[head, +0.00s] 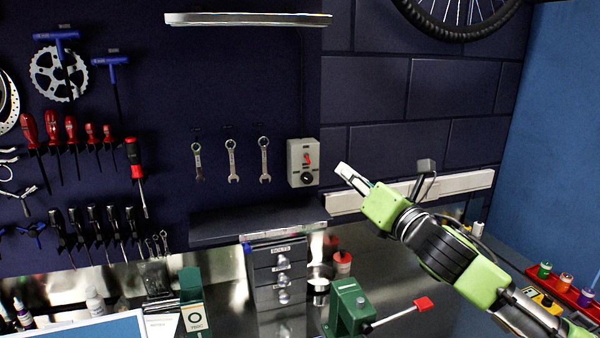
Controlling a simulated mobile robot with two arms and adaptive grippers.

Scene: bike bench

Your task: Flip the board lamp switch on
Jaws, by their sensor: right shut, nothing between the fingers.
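The board lamp switch is a grey box (303,163) on the dark tool board, with a red toggle (307,158) above a round black knob (307,178). The exact position of the toggle is too small to tell. The lamp (248,19) is a long pale bar at the top of the board. My right gripper (343,170) is shut and empty. Its fingertips point left, just right of the switch box in the picture, with a small gap between them. My left gripper is not in view.
A dark shelf (225,228) juts out below the switch, above a small drawer unit (278,272). A green vise (347,308) with a red-tipped handle stands on the bench. Three wrenches (232,160) hang left of the switch. A pale rail (465,183) runs along the wall behind my right arm.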

